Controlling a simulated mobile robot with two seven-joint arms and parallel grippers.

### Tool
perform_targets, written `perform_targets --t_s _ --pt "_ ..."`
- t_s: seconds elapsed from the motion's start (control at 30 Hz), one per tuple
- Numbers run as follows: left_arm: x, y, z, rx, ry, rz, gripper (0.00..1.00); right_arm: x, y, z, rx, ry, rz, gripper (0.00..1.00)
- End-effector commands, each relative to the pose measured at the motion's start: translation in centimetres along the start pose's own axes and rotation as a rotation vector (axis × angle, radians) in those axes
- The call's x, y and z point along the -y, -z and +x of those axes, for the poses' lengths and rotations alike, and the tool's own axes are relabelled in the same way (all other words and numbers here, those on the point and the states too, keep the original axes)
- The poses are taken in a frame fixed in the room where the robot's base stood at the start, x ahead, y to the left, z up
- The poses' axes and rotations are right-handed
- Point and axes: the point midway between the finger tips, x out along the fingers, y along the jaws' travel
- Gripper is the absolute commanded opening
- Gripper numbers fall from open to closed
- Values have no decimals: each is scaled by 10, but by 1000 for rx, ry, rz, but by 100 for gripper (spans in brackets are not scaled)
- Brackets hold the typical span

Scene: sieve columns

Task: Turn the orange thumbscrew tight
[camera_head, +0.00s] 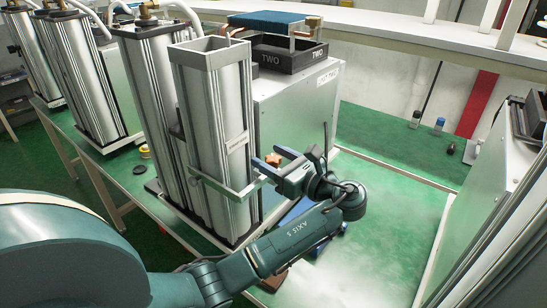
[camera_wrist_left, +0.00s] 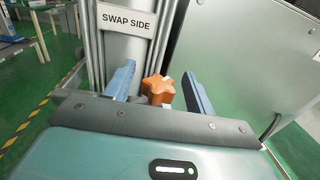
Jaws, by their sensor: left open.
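The orange thumbscrew (camera_wrist_left: 158,90) is a star-shaped knob low on the front of the metal sieve column (camera_wrist_left: 130,60), below a "SWAP SIDE" label. It also shows small in the head view (camera_head: 273,159). My left gripper (camera_wrist_left: 160,85) is open, with one blue finger on each side of the knob. In the wrist view the fingers stand apart from it, with a gap on both sides. In the head view my left gripper (camera_head: 270,157) reaches the right side of the column (camera_head: 215,130) at the bracket's height. My right gripper is not seen.
Several more metal columns (camera_head: 95,75) stand in a row at the left on a green-topped bench (camera_head: 125,175).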

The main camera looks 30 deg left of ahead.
Motion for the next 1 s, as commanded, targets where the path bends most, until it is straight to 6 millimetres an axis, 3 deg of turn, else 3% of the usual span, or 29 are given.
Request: perform_targets --t_s 0.53,1.0 --pt "0 0 0 0 0 0 11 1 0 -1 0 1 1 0" --pt "-1 0 0 0 115 -1 10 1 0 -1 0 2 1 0"
